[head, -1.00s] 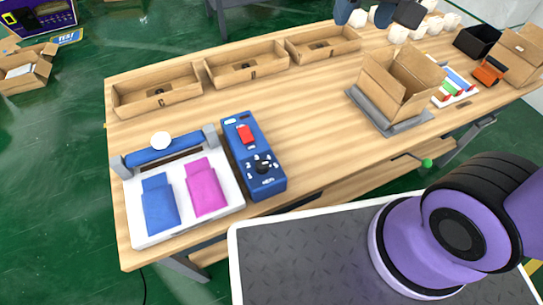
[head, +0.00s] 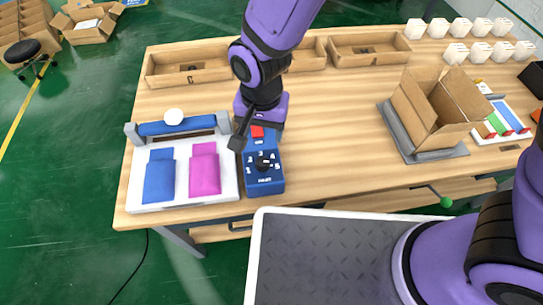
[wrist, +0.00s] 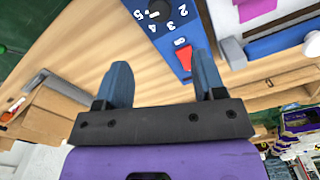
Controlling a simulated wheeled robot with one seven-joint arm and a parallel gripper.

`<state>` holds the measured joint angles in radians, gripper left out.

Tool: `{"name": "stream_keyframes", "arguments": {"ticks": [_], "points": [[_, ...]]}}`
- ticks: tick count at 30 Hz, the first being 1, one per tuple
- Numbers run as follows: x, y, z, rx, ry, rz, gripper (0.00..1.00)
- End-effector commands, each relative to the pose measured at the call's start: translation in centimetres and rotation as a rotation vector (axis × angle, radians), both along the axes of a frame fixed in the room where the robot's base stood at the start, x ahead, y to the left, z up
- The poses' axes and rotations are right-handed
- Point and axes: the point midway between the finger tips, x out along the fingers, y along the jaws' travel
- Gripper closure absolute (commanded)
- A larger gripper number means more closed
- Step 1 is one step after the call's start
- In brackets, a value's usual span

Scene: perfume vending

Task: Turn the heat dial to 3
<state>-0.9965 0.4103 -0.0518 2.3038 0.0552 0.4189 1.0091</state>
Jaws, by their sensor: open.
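The blue control box (head: 264,182) stands on the table beside the white press. Its black heat dial (head: 263,161) has white numbers around it; I cannot tell which number it points at. A red switch (head: 257,131) sits behind the dial, partly covered by my gripper. My gripper (head: 260,122) is over the back end of the box, open, with nothing between its fingers. In the wrist view my gripper (wrist: 161,60) has its two blue fingers apart. The dial (wrist: 158,8) is cut off at the top edge there, beyond the fingertips, with numbers 2 to 5 visible.
The white press (head: 150,202) with a blue and a pink pouch is just left of the box. Cardboard trays (head: 188,78) line the back. An open carton (head: 430,118) stands right on a grey plate. Table between box and carton is clear.

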Motion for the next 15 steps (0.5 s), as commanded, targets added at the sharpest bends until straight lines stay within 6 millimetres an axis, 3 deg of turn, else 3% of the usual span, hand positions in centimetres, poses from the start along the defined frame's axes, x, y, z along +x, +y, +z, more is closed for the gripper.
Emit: {"name": "stream_keyframes", "arguments": {"ticks": [8, 15], "points": [[-0.7, 0.7, -2.1, -0.011, 0.005, -0.003, 0.37], [-0.7, 0.6, -5.7, -0.012, 0.006, -0.003, 0.37]]}}
